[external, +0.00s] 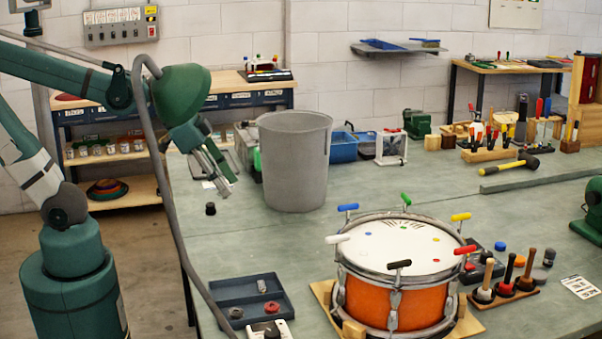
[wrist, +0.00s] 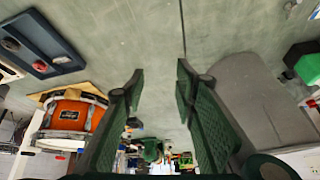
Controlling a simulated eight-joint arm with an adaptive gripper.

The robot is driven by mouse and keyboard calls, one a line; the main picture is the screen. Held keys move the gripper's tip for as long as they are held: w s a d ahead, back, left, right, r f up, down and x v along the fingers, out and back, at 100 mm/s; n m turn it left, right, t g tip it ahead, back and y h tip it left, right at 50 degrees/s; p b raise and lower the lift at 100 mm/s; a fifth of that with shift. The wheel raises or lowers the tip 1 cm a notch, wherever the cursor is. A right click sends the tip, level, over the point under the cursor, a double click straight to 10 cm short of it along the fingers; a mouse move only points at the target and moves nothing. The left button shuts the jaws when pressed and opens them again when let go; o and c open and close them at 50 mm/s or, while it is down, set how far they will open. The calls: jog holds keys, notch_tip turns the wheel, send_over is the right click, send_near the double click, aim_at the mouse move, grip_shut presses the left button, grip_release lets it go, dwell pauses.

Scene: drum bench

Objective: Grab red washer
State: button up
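A small red round piece (external: 272,307), which looks like the red washer, is at the front right of the dark blue tray (external: 222,289). A reddish round piece (wrist: 10,44) also shows in the tray at the upper left of the wrist view. A grey ring (external: 236,312) and a small pale grey piece (external: 262,286) are also in the tray. My gripper (external: 225,186) is above the bench, left of the grey bin and well away from the tray. In the wrist view its fingers (wrist: 160,72) are apart with nothing between them.
An orange drum (external: 395,303) with coloured T-handles stands right of the tray. The tall grey bin (external: 293,160) stands beside my gripper. A white device (external: 285,330) is against the tray's front. Mallets (external: 507,275) stand right of the drum. The bench between bin and tray is clear.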

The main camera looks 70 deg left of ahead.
jog(key=w+d+r+m+g+p, duration=0.15)
jog(key=w+d+m+p, duration=0.25)
jog(key=d, duration=0.5)
jog(key=m+g+p, duration=0.4)
jog(key=m+p, duration=0.6)
send_near(272, 306)
jog(key=shift+w+d+f+y, duration=0.1)
jog(key=shift+w+d+y, duration=0.05)
jog(key=shift+w+y, duration=0.3)
jog(key=shift+s+d+f, duration=0.1)
jog(key=shift+d+f, duration=0.1)
jog(key=shift+f, duration=0.15)
jog(key=shift+f, duration=1.15)
jog(key=shift+f, duration=0.15)
jog(key=shift+s+f+b, duration=0.15)
jog(key=shift+f+b, duration=0.4)
jog(key=shift+f, duration=1.9)
jog(key=shift+c, duration=0.7)
